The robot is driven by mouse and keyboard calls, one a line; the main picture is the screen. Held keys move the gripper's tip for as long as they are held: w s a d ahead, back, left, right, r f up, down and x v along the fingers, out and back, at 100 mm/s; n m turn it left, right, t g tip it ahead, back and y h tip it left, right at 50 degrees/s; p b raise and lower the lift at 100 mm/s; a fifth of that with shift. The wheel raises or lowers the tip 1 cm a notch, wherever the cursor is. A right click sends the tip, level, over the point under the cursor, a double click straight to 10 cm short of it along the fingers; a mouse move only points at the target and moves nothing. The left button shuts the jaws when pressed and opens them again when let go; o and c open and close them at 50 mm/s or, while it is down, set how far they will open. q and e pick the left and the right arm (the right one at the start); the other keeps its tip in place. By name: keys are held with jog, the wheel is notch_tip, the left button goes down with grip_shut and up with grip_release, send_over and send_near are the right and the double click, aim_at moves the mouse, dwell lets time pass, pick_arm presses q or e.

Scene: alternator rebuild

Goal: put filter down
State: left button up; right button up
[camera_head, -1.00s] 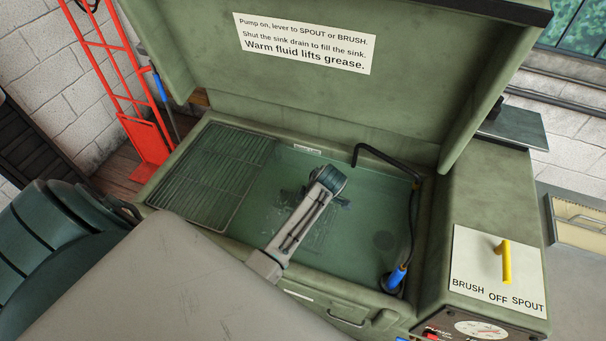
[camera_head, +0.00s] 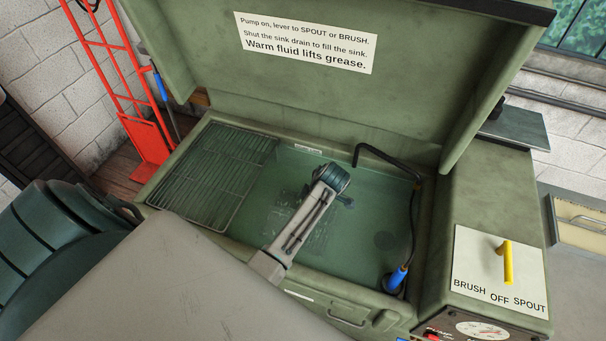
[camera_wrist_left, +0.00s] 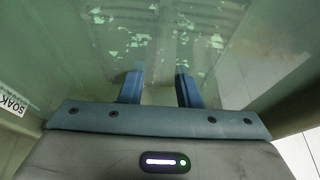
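No filter can be made out in either view. My left gripper (camera_head: 343,202) is low over the green sink basin (camera_head: 270,235), its fingers partly hidden by its own wrist. In the left wrist view its two blue fingers (camera_wrist_left: 158,82) stand apart with nothing visible between them. Pale flecks (camera_wrist_left: 130,35) show in the fluid just beyond the fingertips. My right gripper is in neither view.
A wire rack (camera_head: 205,175) fills the basin's left side. A black spout hose (camera_head: 413,200) and a blue-handled brush (camera_head: 397,278) are at its right. The raised lid (camera_head: 340,100) stands behind.

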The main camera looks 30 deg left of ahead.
pick_arm(q)
jog(key=b+v, duration=0.2)
jog(key=v, duration=0.5)
jog(key=shift+w+d, duration=0.1)
jog(key=shift+d, duration=0.15)
jog(key=p+v, duration=0.1)
jog(key=v, duration=0.2)
jog(key=shift+r, duration=0.25)
